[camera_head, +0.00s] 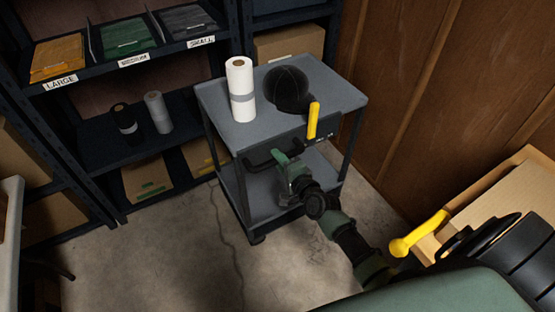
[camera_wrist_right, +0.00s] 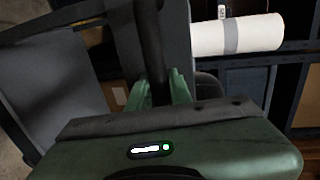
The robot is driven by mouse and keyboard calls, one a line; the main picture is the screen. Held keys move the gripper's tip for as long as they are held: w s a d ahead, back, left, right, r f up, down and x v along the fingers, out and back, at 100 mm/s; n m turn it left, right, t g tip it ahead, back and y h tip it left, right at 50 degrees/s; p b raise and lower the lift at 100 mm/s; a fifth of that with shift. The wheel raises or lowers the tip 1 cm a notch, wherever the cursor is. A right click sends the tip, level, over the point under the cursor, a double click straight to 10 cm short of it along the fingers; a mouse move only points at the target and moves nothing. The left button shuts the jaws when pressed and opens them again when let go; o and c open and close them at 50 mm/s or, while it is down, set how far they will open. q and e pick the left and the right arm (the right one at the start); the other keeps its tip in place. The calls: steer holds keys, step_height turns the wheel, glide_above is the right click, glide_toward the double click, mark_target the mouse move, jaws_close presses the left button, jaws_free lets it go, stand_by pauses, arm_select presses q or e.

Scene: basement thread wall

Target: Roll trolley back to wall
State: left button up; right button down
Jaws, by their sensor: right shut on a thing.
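The grey two-shelf trolley (camera_head: 325,92) stands on the concrete floor between the shelving and the wooden wall. Its black handle (camera_head: 262,158) is on the near side, and it also shows as a dark bar in the right wrist view (camera_wrist_right: 150,45). My right gripper (camera_head: 284,160) is shut on this handle; its green fingers sit on both sides of the bar in the wrist view (camera_wrist_right: 160,88). The wooden wall (camera_head: 385,80) is behind and right of the trolley. My left gripper is not in view.
A white roll (camera_head: 240,90) and a black dome-shaped object (camera_head: 287,88) ride on the trolley top; a yellow-handled item (camera_head: 313,120) is at its near edge. Dark shelving (camera_head: 85,140) adjoins on the left. An open cardboard box (camera_head: 510,195) is at right.

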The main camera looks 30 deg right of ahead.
steer(key=shift+d, duration=0.1)
steer(key=shift+f, duration=0.1)
steer(key=c, duration=1.3)
jaws_free()
steer(key=v, duration=0.8)
steer(key=shift+p, duration=0.3)
steer(key=shift+w, duration=0.15)
